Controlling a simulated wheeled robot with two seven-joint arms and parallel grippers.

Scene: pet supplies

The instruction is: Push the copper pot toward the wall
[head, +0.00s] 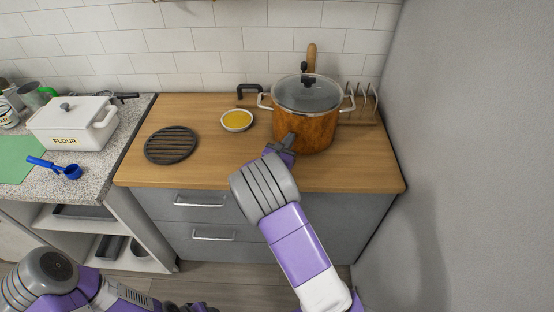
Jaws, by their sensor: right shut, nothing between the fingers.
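The copper pot (306,130) stands upright on the wooden counter (222,172), with a glass lid and two side handles. A tiled wall (245,50) is behind it, and a grey wall (463,120) is to its right. My right gripper (287,141) is shut and empty at the lower front left of the pot. It looks very close to the pot or touching it; I cannot tell which. My left arm shows at the bottom left. Its gripper is mostly cut off at the bottom edge, so its fingers cannot be made out.
A small bowl of yellow contents (237,120) is left of the pot, and a black round trivet (171,145) is farther left. A wooden rack (361,103) is behind the pot on the right. The counter's front right is clear.

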